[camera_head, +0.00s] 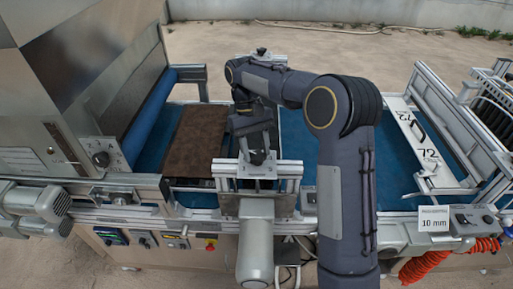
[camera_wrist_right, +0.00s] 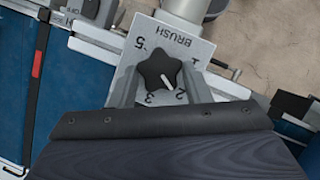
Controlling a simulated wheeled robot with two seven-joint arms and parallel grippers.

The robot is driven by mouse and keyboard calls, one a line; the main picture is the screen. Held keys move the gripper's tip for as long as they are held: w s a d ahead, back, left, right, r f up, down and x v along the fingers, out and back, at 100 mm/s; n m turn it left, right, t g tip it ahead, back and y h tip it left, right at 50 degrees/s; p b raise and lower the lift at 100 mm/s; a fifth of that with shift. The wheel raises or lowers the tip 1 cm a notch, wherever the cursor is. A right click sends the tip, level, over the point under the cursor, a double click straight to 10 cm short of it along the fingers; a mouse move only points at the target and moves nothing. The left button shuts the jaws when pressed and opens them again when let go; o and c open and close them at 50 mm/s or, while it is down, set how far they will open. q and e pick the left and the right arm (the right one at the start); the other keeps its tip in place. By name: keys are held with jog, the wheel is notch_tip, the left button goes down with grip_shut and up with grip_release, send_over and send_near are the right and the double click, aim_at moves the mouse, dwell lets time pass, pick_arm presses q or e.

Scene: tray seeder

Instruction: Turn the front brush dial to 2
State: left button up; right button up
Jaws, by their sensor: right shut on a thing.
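The front brush dial (camera_wrist_right: 158,68) is a black star-shaped knob on a light plate marked BRUSH (camera_wrist_right: 180,45), which appears upside down in the right wrist view. Numbers including 2, 3 and 5 show around the knob. Its white pointer mark is aimed at about the 2. My right gripper (camera_wrist_right: 160,86) is shut on the knob, with its grey fingers on either side. In the head view my right gripper (camera_head: 256,148) reaches down over the middle of the machine, and its arm and fingers mostly hide the dial. My left gripper is not in view.
A brown soil-filled tray (camera_head: 198,135) lies on the blue belt (camera_head: 294,135) left of my right gripper. Metal frame rails stand close around the gripper. A white plate marked 72 (camera_head: 420,150) and a 10 mm sign (camera_head: 433,223) are at the right.

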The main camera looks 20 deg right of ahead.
jog(key=shift+n, duration=0.3)
dwell(0.4)
jog(key=o, duration=1)
jog(key=shift+r, duration=0.1)
jog(key=v, duration=0.7)
jog(key=shift+a+r, duration=0.15)
jog(key=shift+r, duration=0.15)
jog(key=shift+w, duration=0.1)
